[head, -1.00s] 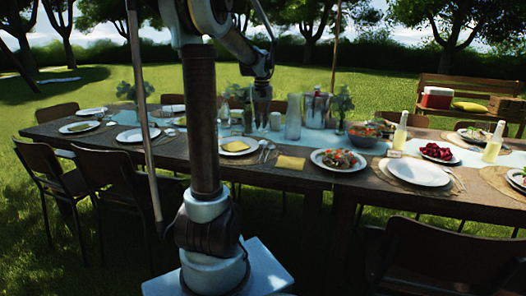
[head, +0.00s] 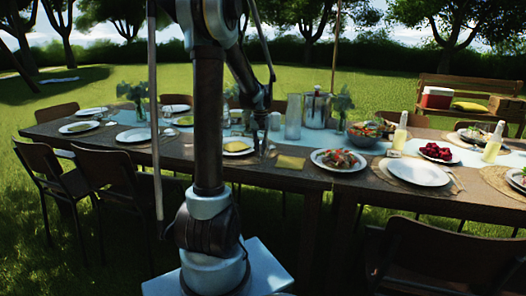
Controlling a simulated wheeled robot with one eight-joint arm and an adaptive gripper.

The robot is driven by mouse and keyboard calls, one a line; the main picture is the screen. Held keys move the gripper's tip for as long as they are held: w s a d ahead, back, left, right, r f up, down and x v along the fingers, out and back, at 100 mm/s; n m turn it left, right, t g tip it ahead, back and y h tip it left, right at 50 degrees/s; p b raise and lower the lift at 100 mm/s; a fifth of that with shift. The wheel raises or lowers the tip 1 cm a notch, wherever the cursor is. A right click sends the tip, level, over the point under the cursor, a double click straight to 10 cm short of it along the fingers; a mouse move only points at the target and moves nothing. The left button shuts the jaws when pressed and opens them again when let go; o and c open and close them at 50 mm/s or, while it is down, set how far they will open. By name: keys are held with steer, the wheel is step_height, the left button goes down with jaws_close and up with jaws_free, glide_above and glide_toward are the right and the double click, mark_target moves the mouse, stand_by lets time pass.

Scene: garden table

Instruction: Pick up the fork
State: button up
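My gripper (head: 265,150) is small and dark in the head view. It points down at the near side of the table, just right of a white plate with a yellow item (head: 238,147) and left of a yellow napkin (head: 290,162). It covers most of the cutlery beside that plate, so I cannot make out a fork there or whether the fingers touch anything. Whether the gripper is open or shut is too small to tell. More cutlery (head: 457,184), possibly including a fork, lies right of an empty white plate (head: 419,172) at the right.
The long table (head: 330,182) holds a salad plate (head: 339,160), a bowl (head: 365,134), a metal pot (head: 317,109), a glass pitcher (head: 293,117) and bottles (head: 494,143). Chairs (head: 430,258) stand along the near side. A bench (head: 470,88) stands behind at right.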

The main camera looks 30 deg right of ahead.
steer(key=shift+f, duration=1.1)
jaws_close()
steer(key=shift+r, duration=0.15)
